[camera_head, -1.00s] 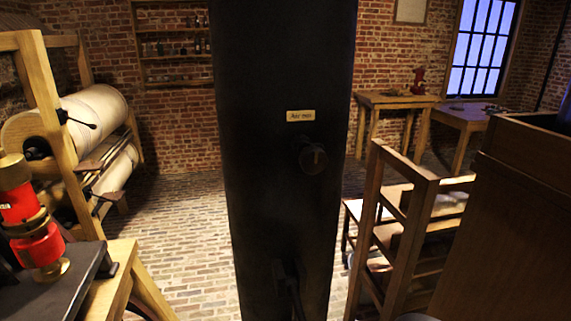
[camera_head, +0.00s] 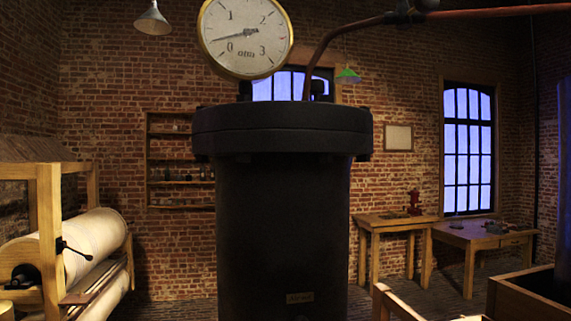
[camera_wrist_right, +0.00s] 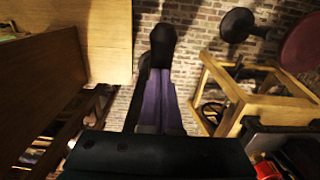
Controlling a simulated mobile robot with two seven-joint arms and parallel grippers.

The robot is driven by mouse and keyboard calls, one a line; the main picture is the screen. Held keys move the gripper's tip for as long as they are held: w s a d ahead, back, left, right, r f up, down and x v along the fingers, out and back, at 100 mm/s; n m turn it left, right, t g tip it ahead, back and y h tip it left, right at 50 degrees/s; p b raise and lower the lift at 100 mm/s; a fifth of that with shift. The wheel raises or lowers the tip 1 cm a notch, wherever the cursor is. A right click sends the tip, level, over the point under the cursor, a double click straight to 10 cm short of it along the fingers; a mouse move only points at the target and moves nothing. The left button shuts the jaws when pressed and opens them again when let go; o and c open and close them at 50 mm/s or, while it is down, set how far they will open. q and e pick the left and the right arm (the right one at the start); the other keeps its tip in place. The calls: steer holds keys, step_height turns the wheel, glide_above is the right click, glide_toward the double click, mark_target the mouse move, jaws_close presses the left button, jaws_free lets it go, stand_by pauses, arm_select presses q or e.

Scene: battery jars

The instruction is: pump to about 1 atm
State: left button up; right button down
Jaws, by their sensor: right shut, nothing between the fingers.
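The round brass-rimmed gauge (camera_head: 246,38) stands above the black cylindrical vessel (camera_head: 283,220) in the head view. Its dial is marked 0 to 3 atm. The long end of the needle points left and slightly down, between 0 and 1 and nearer 0. A small label (camera_head: 300,297) sits low on the vessel, too small to read, with a dark knob partly cut off below it. My right gripper (camera_wrist_right: 163,40) shows in the right wrist view, shut and empty, above the brick floor. My left gripper is in neither current view. No pump handle can be made out.
Cloth rolls on a wooden frame (camera_head: 48,240) stand left. Tables (camera_head: 470,236) stand at the back right, and a wooden box (camera_head: 540,292) is at the lower right. A wooden frame (camera_wrist_right: 240,100) lies right of my gripper.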

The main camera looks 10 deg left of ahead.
step_height(320, 180, down, 12)
steer(key=b, duration=0.9)
step_height(320, 180, up, 15)
steer(key=p, duration=1.5)
steer(key=shift+f, duration=0.45)
step_height(320, 180, down, 14)
steer(key=b, duration=1.3)
step_height(320, 180, up, 14)
steer(key=p, duration=1.4)
steer(key=shift+r+p, duration=0.25)
steer(key=shift+p, duration=0.1)
steer(key=shift+f, duration=0.25)
